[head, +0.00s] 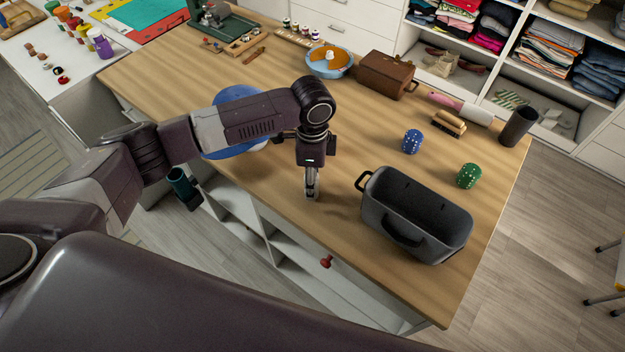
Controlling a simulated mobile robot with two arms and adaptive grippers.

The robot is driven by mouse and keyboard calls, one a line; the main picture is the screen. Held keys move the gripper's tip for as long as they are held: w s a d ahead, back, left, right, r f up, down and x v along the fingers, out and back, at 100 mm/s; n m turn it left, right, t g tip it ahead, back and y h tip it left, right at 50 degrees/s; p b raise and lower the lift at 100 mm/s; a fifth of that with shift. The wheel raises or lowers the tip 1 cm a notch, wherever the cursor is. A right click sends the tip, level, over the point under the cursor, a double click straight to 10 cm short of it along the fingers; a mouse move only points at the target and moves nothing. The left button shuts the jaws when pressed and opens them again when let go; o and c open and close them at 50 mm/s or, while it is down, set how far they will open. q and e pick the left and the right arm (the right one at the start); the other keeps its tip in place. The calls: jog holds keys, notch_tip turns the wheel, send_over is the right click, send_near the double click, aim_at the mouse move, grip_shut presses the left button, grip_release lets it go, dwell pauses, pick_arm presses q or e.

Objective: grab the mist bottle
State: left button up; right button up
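No thing in the head view is clearly a mist bottle. A pink and white cylinder (461,108) lies on its side at the table's far right; I cannot tell whether it is a bottle. A purple bottle-like container (101,44) stands on the white table at the far left. My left gripper (312,193) points down over the wooden table, near its front edge, left of the grey bin. Its fingers look close together from this side, and I cannot tell whether they are open or shut. My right gripper is out of view.
A grey handled bin (379,207) stands right of the gripper. Blue dice (412,141), green dice (468,176), a brush (449,123) and a dark cup (518,127) stand beyond. A blue round object (235,98) is partly behind my arm. A dark teal cylinder (184,187) shows below the table edge.

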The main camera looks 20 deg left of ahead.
pick_arm(q)
jog(key=shift+s+a, duration=0.1)
jog(key=c, duration=1)
grip_shut()
jog(key=shift+r, duration=0.35)
notch_tip(320, 180, up, 19)
jog(key=b, duration=0.3)
jog(key=shift+r+b, duration=0.2)
jog(key=shift+b, duration=0.2)
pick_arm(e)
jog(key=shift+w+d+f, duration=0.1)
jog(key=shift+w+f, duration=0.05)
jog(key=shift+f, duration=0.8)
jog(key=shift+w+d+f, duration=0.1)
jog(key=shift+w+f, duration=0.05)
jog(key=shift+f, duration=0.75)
